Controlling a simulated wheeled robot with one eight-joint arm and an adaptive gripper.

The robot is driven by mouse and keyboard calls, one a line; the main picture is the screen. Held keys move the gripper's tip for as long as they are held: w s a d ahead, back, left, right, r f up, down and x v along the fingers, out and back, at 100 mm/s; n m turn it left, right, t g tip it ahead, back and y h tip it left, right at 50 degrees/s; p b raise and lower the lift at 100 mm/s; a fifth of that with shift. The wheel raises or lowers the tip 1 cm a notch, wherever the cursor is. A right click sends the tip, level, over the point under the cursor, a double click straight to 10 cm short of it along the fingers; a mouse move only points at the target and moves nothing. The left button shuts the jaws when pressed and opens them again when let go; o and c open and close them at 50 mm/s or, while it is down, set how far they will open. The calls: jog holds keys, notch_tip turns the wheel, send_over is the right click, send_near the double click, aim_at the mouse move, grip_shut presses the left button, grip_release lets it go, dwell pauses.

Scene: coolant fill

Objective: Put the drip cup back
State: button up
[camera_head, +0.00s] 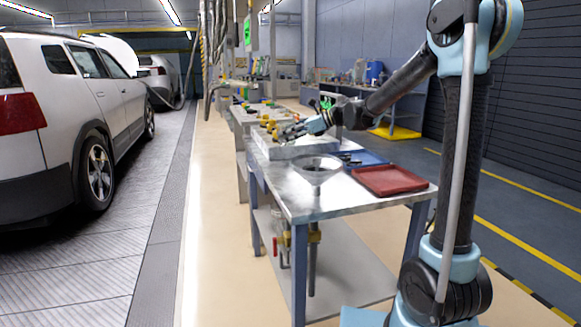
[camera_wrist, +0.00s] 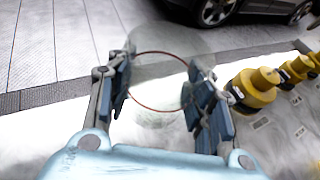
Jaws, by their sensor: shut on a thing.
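The drip cup (camera_wrist: 158,108) is a clear, see-through cup with a thin red ring. In the wrist view it sits between the two dark fingers of my gripper (camera_wrist: 162,92), which is shut on it. In the head view my gripper (camera_head: 290,131) is over the far part of the bench, close above a pale raised block (camera_head: 300,149). The cup is too small and faint to make out there. I cannot tell whether its base touches the surface below.
Yellow-capped fittings (camera_wrist: 254,86) stand in a row right of my gripper, with small labels beside them. The metal bench (camera_head: 310,205) holds a funnel (camera_head: 318,164), a red tray (camera_head: 390,180) and a blue tray (camera_head: 362,158). A white car (camera_head: 85,110) stands left, across the aisle.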

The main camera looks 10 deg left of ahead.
jog(key=shift+w+f, duration=0.25)
jog(key=shift+f, duration=0.05)
notch_tip(320, 180, down, 5)
jog(key=shift+w+d+r, duration=0.1)
jog(key=shift+w+r, duration=0.05)
jog(key=shift+r, duration=0.05)
jog(key=shift+f, duration=2.35)
jog(key=o, duration=1.1)
jog(key=shift+o, duration=0.2)
jog(key=v, duration=1.1)
jog(key=shift+d+r, duration=0.15)
jog(key=shift+d, duration=0.25)
